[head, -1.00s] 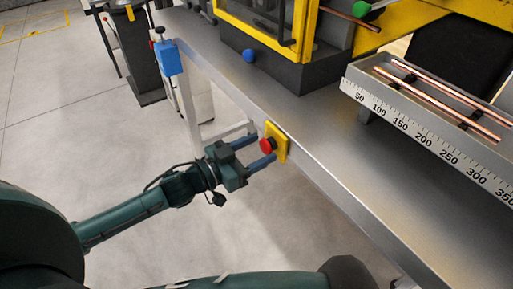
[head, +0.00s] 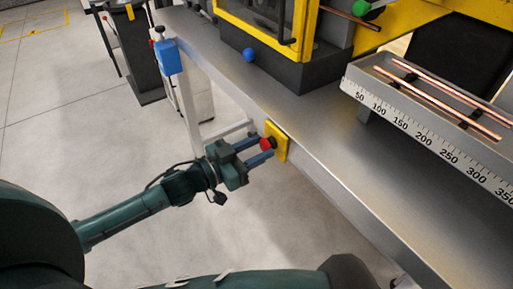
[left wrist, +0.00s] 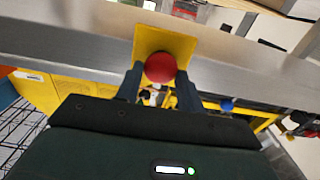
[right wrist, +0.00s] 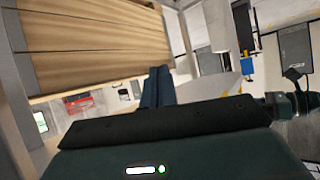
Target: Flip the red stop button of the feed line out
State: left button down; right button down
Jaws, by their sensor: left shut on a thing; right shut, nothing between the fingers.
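The red stop button (head: 267,143) sits on a yellow plate (head: 281,140) on the front edge of the grey bench. My left gripper (head: 262,150) is at the button, with its two blue-grey fingers on either side of it and shut on it. In the left wrist view the red button (left wrist: 160,67) lies between the fingertips (left wrist: 160,75), in front of the yellow plate (left wrist: 180,42). My right gripper (right wrist: 157,75) shows in the right wrist view, its fingers together and empty.
The bench top (head: 330,150) is clear near the button. A ruled tray (head: 400,115) with copper tubes (head: 445,90) stands at the right. A yellow-framed machine with a blue knob (head: 249,55) is at the back. A blue box (head: 168,58) sits at the bench's far corner.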

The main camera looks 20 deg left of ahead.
pick_arm(q)
jog(key=shift+s+a+p, duration=0.35)
jog(key=shift+s+p, duration=0.15)
jog(key=shift+p, duration=0.15)
jog(key=shift+w+f, duration=0.1)
jog(key=c, duration=0.9)
grip_release()
jog(key=shift+s+a, duration=0.1)
jog(key=shift+s, duration=0.1)
jog(key=b+v, duration=0.1)
jog(key=v, duration=1.2)
jog(key=s+d+f+n+g+y+p, duration=0.1)
jog(key=s+d+f+y, duration=0.1)
jog(key=d+f, duration=0.1)
jog(key=s+d+f+n+g+y+p, duration=0.1)
jog(key=s+d+f+n+y, duration=0.1)
jog(key=f, duration=0.4)
jog(key=s+d+f+n+g+y+p, duration=0.1)
jog(key=s+d+f+y, duration=0.1)
jog(key=d+f+y, duration=0.1)
jog(key=shift+d+f+n+g+y, duration=0.3)
jog(key=shift+d+f, duration=0.4)
jog(key=shift+f, duration=0.05)
